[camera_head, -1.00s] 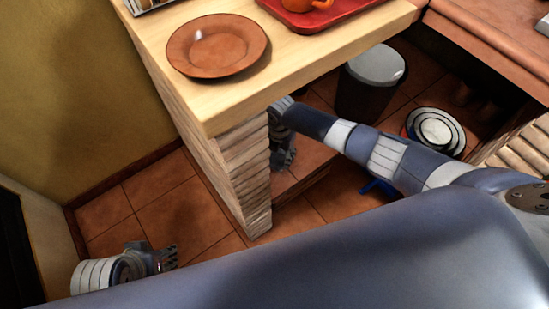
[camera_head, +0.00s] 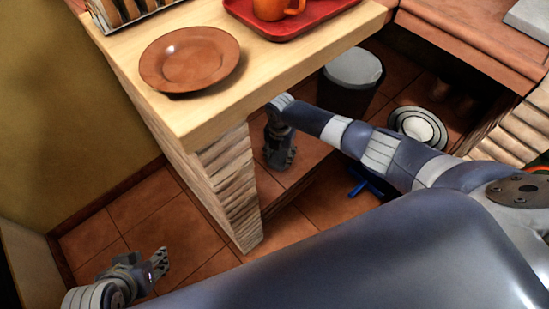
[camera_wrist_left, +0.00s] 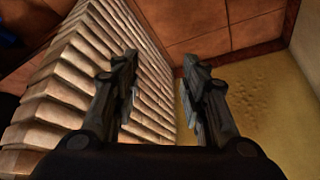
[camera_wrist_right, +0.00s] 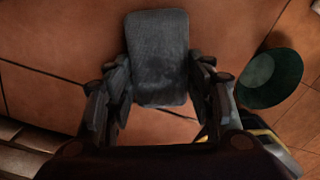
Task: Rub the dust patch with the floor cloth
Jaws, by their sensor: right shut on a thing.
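The floor cloth is a flat grey-blue pad (camera_wrist_right: 157,60) in the right wrist view, between the fingers of my right gripper (camera_wrist_right: 160,85). My right gripper is shut on it and points down, low over the tiled floor. In the head view my right gripper (camera_head: 280,155) shows below the wooden counter, right of the brick post; the cloth cannot be made out there. I cannot pick out the dust patch in any view. My left gripper (camera_head: 158,265) is open and empty at the lower left, and its spread fingers (camera_wrist_left: 162,72) face the brick post.
The brick post (camera_head: 228,190) carries the counter (camera_head: 210,112) with a brown plate (camera_head: 190,58) and a red tray (camera_head: 312,22). A grey bin (camera_head: 350,85) and round bowls (camera_head: 417,127) stand behind my right arm. A dark green round thing (camera_wrist_right: 268,78) is right of the cloth.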

